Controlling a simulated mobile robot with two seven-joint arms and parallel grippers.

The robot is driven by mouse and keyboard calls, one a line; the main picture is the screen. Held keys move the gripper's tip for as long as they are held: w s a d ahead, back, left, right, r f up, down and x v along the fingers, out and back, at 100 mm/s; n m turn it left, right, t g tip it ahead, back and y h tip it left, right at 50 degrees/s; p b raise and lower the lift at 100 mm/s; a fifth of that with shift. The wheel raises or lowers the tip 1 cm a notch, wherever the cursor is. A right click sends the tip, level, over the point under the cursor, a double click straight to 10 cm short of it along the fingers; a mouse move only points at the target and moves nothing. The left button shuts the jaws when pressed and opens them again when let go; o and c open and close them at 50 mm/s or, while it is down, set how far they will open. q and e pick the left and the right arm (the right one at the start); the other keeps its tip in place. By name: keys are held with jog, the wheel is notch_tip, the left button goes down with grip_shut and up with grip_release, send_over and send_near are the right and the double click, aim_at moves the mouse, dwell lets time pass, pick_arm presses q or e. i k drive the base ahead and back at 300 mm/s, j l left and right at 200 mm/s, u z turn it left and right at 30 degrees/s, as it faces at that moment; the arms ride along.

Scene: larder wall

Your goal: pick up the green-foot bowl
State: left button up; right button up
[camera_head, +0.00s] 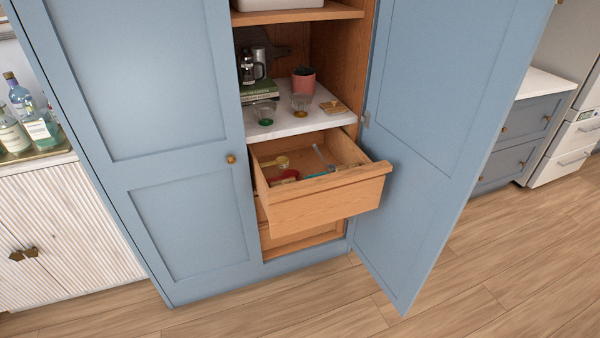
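The green-foot bowl (265,112) is a small clear glass bowl with a green base. It stands upright on the white shelf top (311,122) inside the open blue larder cupboard, near the shelf's front left. A similar glass bowl with an amber foot (300,104) stands just to its right and a little behind it. Neither of my grippers shows in the head view.
An open wooden drawer (328,200) holding several utensils juts out below the shelf. The open blue door (432,130) flanks it on the right; the closed door (170,130) covers the left. Books (259,90), a coffee pot (250,66) and a pink-grey cup (304,81) stand behind the bowls.

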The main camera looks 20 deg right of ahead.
aim_at(265, 113)
jog(key=i+l+z, duration=0.15)
jog(key=i+l, duration=0.25)
jog(key=i+l+z, duration=0.2)
jog(key=i+l, duration=0.15)
jog(key=i, duration=0.25)
jog(key=i+l+z, duration=0.15)
jog(key=i, duration=0.35)
jog(key=l, duration=0.1)
